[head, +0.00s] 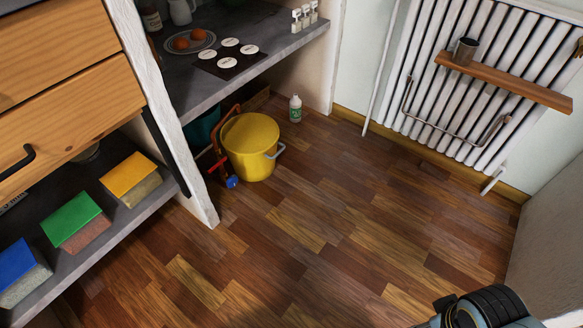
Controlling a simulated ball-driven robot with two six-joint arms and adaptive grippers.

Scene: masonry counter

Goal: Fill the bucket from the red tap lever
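A yellow bucket (252,165) stands upright on the wooden floor beside the white end of the counter wall. Its grey handle hangs at its right side. Its top looks plain yellow, and I cannot make out any contents. A red-orange piece (217,150) with a blue end (232,182) shows just left of the bucket, partly hidden by it. I cannot tell whether this is the tap lever, and no tap spout is clear. Neither gripper is in view. Only a dark and blue-grey part of my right arm shows at the bottom right edge.
A small white-and-green bottle (295,109) stands right of the bucket. The middle floor is clear.

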